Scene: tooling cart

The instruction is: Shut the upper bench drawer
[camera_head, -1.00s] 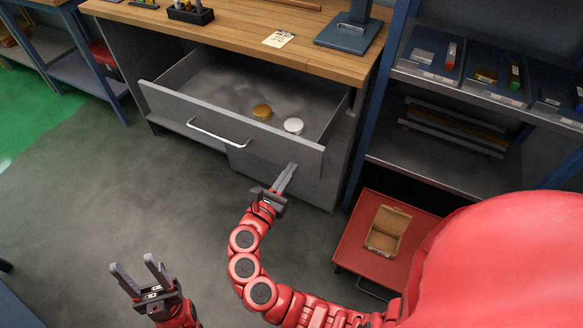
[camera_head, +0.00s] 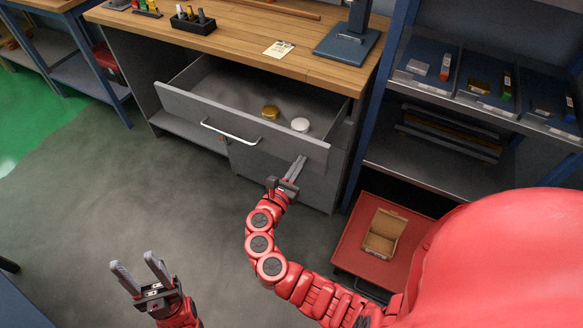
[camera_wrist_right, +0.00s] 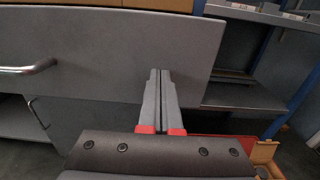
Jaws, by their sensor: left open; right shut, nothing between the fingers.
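The upper bench drawer (camera_head: 180,98) is partly pulled out below the wooden bench top. Its grey front has a silver bar handle (camera_head: 229,133), which also shows at the left of the right wrist view (camera_wrist_right: 28,68). A gold round tin (camera_head: 270,112) and a white round tin (camera_head: 300,125) lie inside. My right gripper (camera_head: 299,164) is shut and empty, its fingertips at the right part of the drawer front; it shows in the wrist view (camera_wrist_right: 160,75) too. Whether the tips touch the front I cannot tell. My left gripper (camera_head: 133,262) is open and empty above the floor, away from the drawer.
The bench top (camera_head: 240,40) holds a black tool holder (camera_head: 193,24), a paper tag (camera_head: 279,48) and a blue stand base (camera_head: 346,43). A blue shelf with bins (camera_head: 478,88) stands right. A red cart (camera_head: 358,215) carries an open box (camera_head: 384,234). Floor at left is clear.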

